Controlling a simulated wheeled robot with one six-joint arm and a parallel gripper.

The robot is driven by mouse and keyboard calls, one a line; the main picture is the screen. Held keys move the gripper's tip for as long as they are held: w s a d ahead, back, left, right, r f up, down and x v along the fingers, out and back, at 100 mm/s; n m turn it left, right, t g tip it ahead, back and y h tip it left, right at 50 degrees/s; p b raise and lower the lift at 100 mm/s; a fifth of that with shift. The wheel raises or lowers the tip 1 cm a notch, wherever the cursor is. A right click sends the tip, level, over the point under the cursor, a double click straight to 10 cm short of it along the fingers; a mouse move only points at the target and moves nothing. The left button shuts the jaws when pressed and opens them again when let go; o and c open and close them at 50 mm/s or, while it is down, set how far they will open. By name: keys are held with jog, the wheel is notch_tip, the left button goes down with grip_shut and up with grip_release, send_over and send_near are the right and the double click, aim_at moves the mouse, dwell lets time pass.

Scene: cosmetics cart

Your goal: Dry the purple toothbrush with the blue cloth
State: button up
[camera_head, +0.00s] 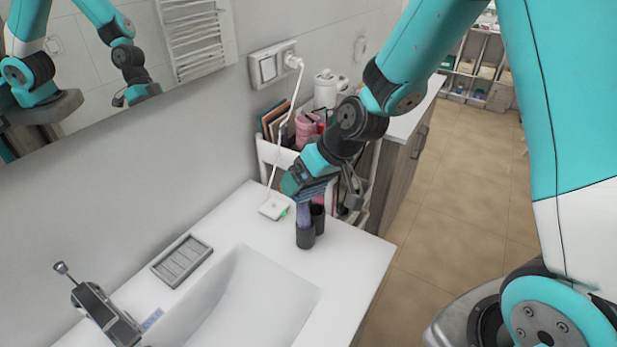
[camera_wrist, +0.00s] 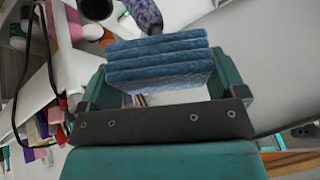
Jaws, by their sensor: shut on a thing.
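My gripper (camera_head: 310,184) is shut on the folded blue cloth (camera_wrist: 160,60), which spans the space between the fingers in the wrist view. The cloth shows as a small blue patch (camera_head: 318,190) in the head view, just above the dark cups. A purple shape (camera_head: 303,213), probably the purple toothbrush, stands at the mouth of the front dark cup (camera_head: 305,238), directly below the gripper. A purple thing (camera_wrist: 143,13) also shows beyond the cloth in the wrist view. Its shape is partly hidden, and I cannot tell whether the cloth touches it.
A second dark cup (camera_head: 318,219) stands close behind. The white sink (camera_head: 240,295) and a grey soap dish (camera_head: 181,261) are to the left. A white charger base (camera_head: 274,208) with a cord sits at the wall. A loaded cart (camera_head: 285,153) stands behind the counter.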

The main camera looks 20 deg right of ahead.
jog(key=shift+w+d+f, duration=0.1)
jog(key=shift+w+d, duration=0.5)
jog(key=shift+d, duration=0.25)
jog(key=shift+s+a, duration=0.75)
jog(key=shift+a, duration=0.2)
jog(key=shift+w+d, duration=0.35)
jog(key=shift+d, duration=0.1)
jog(key=shift+w+d+b, duration=0.35)
jog(key=shift+d, duration=0.15)
jog(key=shift+s+a, duration=0.3)
jog(key=shift+a, duration=0.15)
jog(key=shift+s+a, duration=0.35)
jog(key=shift+a, duration=0.15)
jog(key=shift+w+d, duration=0.7)
jog(key=shift+d, duration=0.3)
notch_tip(320, 180, up, 7)
jog(key=p, duration=0.5)
